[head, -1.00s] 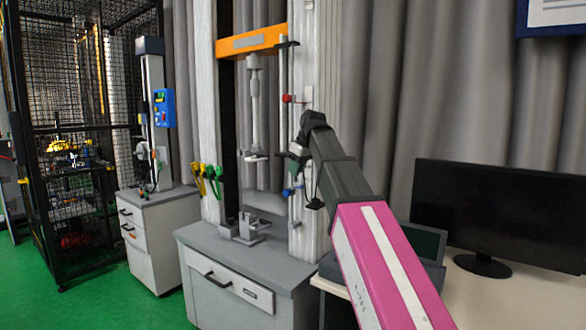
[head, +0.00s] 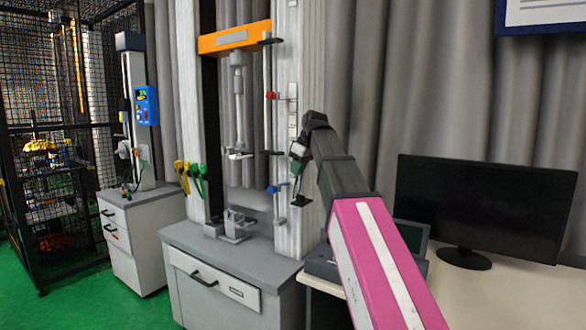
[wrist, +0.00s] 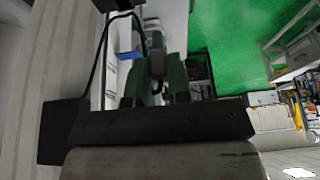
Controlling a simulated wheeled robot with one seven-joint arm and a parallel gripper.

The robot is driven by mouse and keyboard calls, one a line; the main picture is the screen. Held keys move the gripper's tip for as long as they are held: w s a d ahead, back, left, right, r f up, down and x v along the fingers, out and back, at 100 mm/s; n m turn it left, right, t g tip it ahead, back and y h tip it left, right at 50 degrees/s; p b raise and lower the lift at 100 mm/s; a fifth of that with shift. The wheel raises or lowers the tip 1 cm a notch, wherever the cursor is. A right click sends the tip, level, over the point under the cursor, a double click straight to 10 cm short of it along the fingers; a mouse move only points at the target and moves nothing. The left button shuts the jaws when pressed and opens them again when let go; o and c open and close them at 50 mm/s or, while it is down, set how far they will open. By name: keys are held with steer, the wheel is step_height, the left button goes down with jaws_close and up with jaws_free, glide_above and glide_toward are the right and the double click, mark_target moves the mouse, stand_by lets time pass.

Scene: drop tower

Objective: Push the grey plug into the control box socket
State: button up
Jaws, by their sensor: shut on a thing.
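My gripper (head: 298,152) is raised at the end of my arm, in front of the tower's right white column. In the wrist view its dark green fingers (wrist: 157,88) are shut on a small pale grey piece, which I take to be the grey plug (wrist: 157,66). The fingers cover much of it. A black cable (wrist: 92,70) curves up at the left of the fingers. A dark grey box with a screen (head: 412,238), possibly the control box, stands on the desk partly behind my arm. No socket can be made out.
The tower's grey base cabinet (head: 230,262) stands left of my arm, with a clamp (head: 235,226) on top. A black monitor (head: 470,205) stands on the pale desk (head: 490,290) at right. A mesh cage (head: 60,130) is far left. Green floor is open at lower left.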

steer(key=shift+d+f, duration=1.25)
steer(key=shift+d, duration=5.45)
steer(key=shift+w+f, duration=0.1)
steer(key=shift+f, duration=10.55)
steer(key=shift+f, duration=0.2)
steer(key=o, duration=0.9)
steer(key=shift+c, duration=0.2)
steer(key=v, duration=1)
steer(key=shift+r, duration=0.4)
